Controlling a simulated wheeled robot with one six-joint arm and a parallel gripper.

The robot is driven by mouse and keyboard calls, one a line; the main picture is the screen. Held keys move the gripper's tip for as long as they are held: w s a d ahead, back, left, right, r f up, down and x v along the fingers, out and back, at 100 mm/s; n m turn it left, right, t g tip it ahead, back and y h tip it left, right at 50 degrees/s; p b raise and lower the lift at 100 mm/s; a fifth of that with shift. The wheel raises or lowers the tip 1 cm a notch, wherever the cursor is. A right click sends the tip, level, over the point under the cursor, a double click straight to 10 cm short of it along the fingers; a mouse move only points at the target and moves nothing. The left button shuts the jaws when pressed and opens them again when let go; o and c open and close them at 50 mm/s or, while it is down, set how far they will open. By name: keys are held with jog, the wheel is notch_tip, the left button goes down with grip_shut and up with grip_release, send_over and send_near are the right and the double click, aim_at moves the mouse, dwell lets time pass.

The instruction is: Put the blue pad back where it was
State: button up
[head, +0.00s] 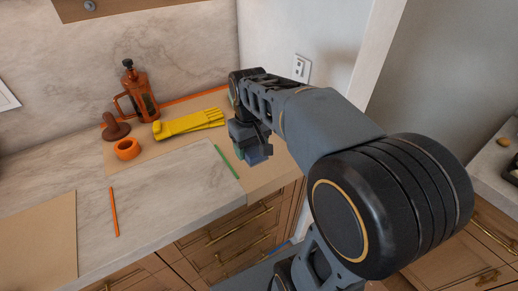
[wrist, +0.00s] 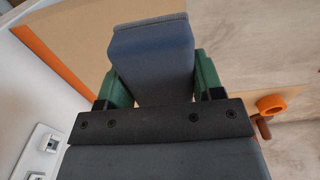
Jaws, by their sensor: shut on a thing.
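The blue pad (wrist: 152,62) is a blue-grey block with a lighter, rough-looking edge at its far end. My gripper (wrist: 160,85) is shut on it, with a green finger on each side. In the head view the pad (head: 258,158) shows only in part below my gripper (head: 248,138), the rest hidden by the gripper and arm. It appears to be held above the tan board (head: 270,179) at the counter's right end. I cannot tell the exact height of the gap.
Yellow gloves (head: 188,123), an orange ring (head: 127,149), a brown knobbed object (head: 115,128) and an orange-brown press pot (head: 142,95) stand left of my gripper. A green strip (head: 227,161) and an orange stick (head: 114,212) lie on the counter. The front middle counter (head: 165,195) is bare.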

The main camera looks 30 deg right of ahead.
jog(key=w+d+f, duration=0.3)
jog(key=w+d+f+p, duration=0.1)
jog(key=w+d+f, duration=0.2)
jog(key=w+f, duration=0.1)
jog(key=shift+d, duration=0.15)
jog(key=shift+w+d+f, duration=0.35)
jog(key=shift+f, duration=0.3)
jog(key=shift+w+f, duration=0.1)
jog(key=shift+f, duration=1.55)
jog(key=shift+f, duration=0.2)
jog(key=o, duration=0.9)
